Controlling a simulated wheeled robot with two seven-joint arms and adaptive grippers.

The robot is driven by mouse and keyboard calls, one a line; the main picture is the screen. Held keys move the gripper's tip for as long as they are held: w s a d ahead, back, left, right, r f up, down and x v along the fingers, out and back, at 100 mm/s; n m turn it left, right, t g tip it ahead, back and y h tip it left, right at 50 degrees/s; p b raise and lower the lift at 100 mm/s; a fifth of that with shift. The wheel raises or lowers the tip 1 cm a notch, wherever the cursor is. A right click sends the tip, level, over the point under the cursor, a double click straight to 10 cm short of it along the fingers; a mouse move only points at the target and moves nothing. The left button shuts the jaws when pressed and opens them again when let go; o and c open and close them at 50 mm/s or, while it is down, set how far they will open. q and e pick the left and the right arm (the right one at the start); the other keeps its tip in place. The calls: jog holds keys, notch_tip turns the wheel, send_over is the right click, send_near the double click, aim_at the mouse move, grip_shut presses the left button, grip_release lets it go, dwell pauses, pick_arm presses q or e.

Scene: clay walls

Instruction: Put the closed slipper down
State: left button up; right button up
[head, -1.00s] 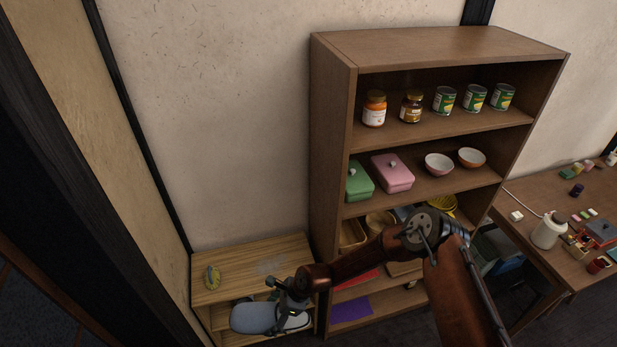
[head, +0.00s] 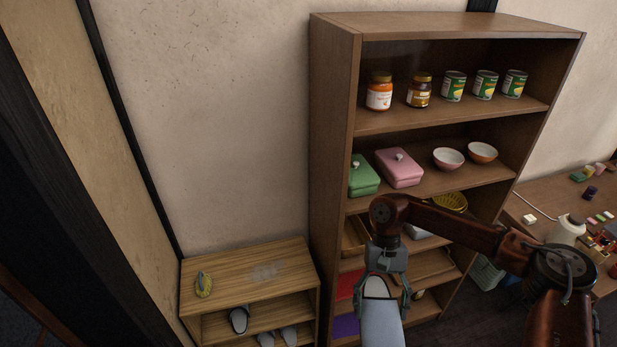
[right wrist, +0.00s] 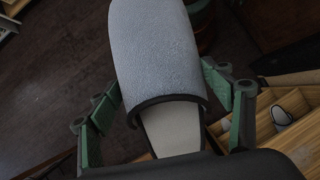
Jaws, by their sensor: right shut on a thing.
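The closed slipper is pale blue with a covered toe and a grey-white insole. My right gripper (head: 388,290) is shut on this slipper (head: 382,322), which hangs in the air in front of the tall bookcase, its lower end cut off by the frame. In the right wrist view the slipper (right wrist: 160,50) lies between the two green-padded fingers (right wrist: 168,108), with its toe pointing away from the palm. My left gripper is not in view.
A low wooden shoe rack (head: 290,262) stands at lower left, with a yellow-grey item (head: 204,284) on top and several slippers (head: 238,321) inside. Most of its top is bare. The tall bookcase (head: 335,150) stands beside it. A cluttered desk (head: 535,200) is at right.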

jog(key=d, duration=0.1)
jog(key=d+r, duration=0.1)
jog(key=shift+d+r, duration=0.1)
jog(key=shift+d, duration=0.2)
notch_tip(320, 180, down, 10)
jog(key=s, duration=0.2)
jog(key=shift+s+r+n, duration=0.2)
jog(key=shift+r+n, duration=0.05)
jog(key=shift+n, duration=0.05)
jog(key=shift+d+r, duration=0.1)
jog(key=shift+d, duration=0.05)
